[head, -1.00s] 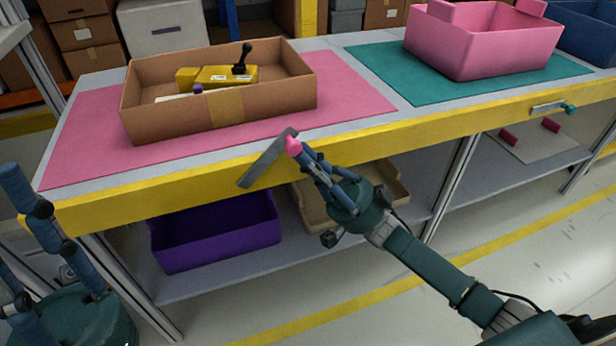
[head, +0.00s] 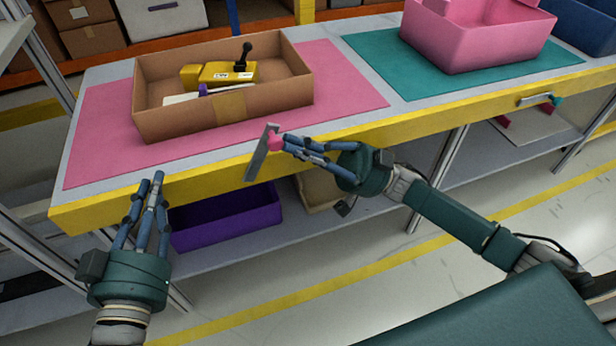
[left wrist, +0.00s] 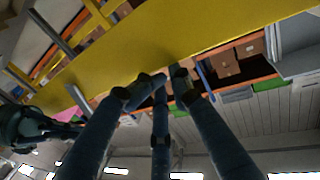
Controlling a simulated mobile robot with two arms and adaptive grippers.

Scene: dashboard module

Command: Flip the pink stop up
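The pink stop is a grey flat bar (head: 258,158) with a pink knob (head: 275,138) near its upper end, at the table's yellow front edge. The bar leans steeply, its top tilted to the right. My right gripper (head: 287,145) is at the knob, reaching in from the right, with its fingertips against or very near it. Whether they close around the knob is not clear. My left gripper (head: 153,183) is empty in front of the table's left end. Its fingers point up beside the yellow edge; the left wrist view shows their tips (left wrist: 157,84) fairly near each other.
A cardboard box (head: 230,108) holding a yellow part with a black lever (head: 243,55) stands on the pink mat (head: 350,90). A pink crate (head: 480,45) stands on the teal mat (head: 405,75). A purple bin (head: 225,215) sits on the shelf below.

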